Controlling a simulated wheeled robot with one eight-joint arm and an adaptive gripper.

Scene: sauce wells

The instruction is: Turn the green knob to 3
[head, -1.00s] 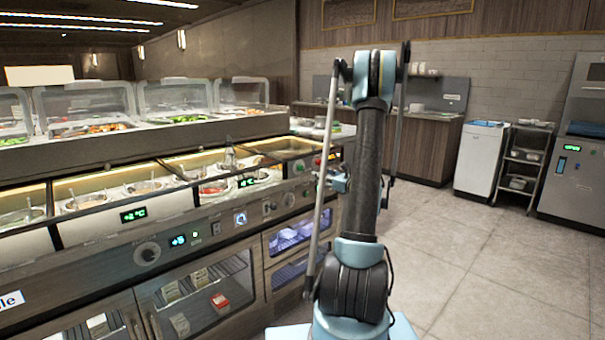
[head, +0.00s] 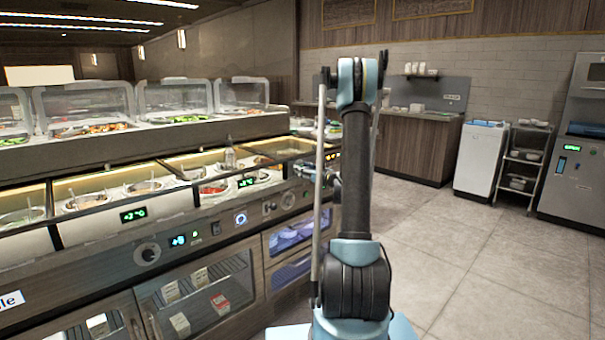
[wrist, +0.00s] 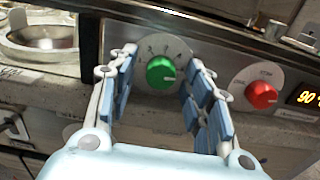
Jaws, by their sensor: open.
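The green knob (wrist: 161,73) sits on a round grey dial plate on the counter's front panel in the wrist view. Its pale pointer line is towards the right side; the dial marks are too small to read. My gripper (wrist: 158,62) is open, with one blue-padded finger on each side of the knob and visible gaps between them and it. In the head view my gripper (head: 325,172) is small and close to the counter front, and the green knob is hidden there.
A red knob (wrist: 261,95) on its own dial is to the right of my gripper, beside an orange display (wrist: 303,97). A metal well (wrist: 45,38) is at upper left. The counter edge runs just above the knobs. Open floor (head: 450,250) lies to the right.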

